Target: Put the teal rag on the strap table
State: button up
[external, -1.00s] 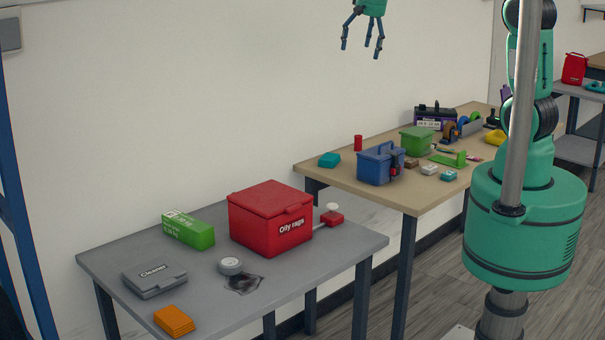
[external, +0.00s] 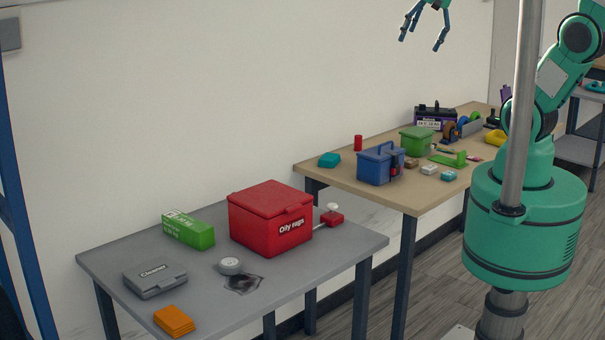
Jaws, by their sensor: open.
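A small teal folded thing (external: 329,160), which looks like the teal rag, lies on the wood-topped table (external: 425,203) near its left end, beside a blue lidded box. No table carries a readable strap label; a coiled teal thing (external: 595,87), possibly a strap, lies on a table at the far right edge. My gripper (external: 421,42) is open and empty, high above the wood-topped table, its upper part cut off by the frame's top edge. It is well clear of the teal rag.
The grey table (external: 110,262) in front holds a red "Oily rags" bin (external: 270,220), a green box (external: 188,229), a grey cleaner case (external: 155,280) and orange rags (external: 174,320). The blue box (external: 380,163) and green box (external: 416,141) crowd the wood-topped table.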

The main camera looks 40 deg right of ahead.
jog(key=s+a+f+n, duration=0.1)
jog(key=s+f+n, duration=0.1)
jog(key=s, duration=0.7)
jog(key=shift+t, duration=0.4)
jog(key=shift+f, duration=0.2)
notch_tip(320, 180, down, 9)
jog(key=b, duration=0.9)
